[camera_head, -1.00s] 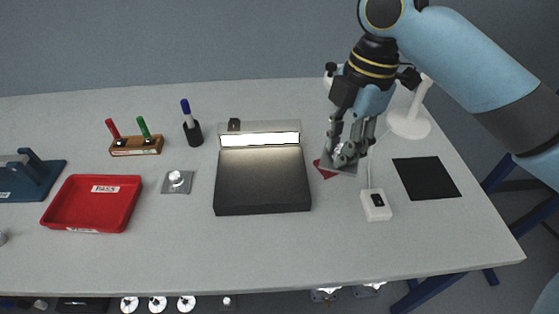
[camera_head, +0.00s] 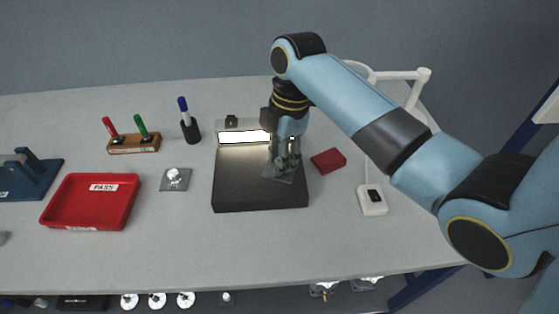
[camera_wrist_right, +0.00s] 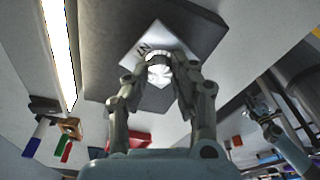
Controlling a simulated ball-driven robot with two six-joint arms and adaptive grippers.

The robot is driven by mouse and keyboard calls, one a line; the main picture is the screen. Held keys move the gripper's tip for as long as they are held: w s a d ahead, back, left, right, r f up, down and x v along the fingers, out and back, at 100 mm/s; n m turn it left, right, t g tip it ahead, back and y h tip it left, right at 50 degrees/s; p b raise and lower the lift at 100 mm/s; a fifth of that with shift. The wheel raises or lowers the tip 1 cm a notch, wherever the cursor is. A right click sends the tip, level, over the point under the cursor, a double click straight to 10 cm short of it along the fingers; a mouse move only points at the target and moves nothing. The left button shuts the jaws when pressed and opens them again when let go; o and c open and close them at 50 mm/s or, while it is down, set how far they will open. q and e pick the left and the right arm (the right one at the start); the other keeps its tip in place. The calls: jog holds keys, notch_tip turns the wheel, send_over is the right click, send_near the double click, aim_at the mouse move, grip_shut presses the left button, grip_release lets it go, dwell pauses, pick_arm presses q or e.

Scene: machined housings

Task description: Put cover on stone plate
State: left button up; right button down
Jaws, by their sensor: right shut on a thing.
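My right gripper (camera_head: 284,168) is shut on the knob of a thin grey square cover (camera_head: 282,178). The cover is over the right part of the dark stone plate (camera_head: 245,195) in the head view; I cannot tell whether it touches. In the right wrist view, the fingers (camera_wrist_right: 160,72) close around the round knob and the cover (camera_wrist_right: 150,42) shows a printed mark, with the dark stone plate (camera_wrist_right: 100,75) behind it. A grey jointed part at the right of the wrist view looks like my left gripper (camera_wrist_right: 268,118); its jaw opening is unclear.
A lit bar (camera_head: 243,137) runs along the plate's back edge. A similar knobbed grey piece (camera_head: 174,181) lies left of the plate, beside a red tray (camera_head: 90,225). A red block (camera_head: 328,161) and a white switch box (camera_head: 371,207) are to the right. The front table strip is clear.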

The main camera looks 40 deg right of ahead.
jog(key=shift+f, duration=0.85)
jog(key=c, duration=1.1)
grip_release()
jog(key=shift+f, duration=0.1)
notch_tip(320, 180, up, 12)
jog(key=d, duration=0.1)
jog(key=shift+s+d+b, duration=0.15)
jog(key=shift+d+b, duration=0.15)
jog(key=shift+d, duration=0.1)
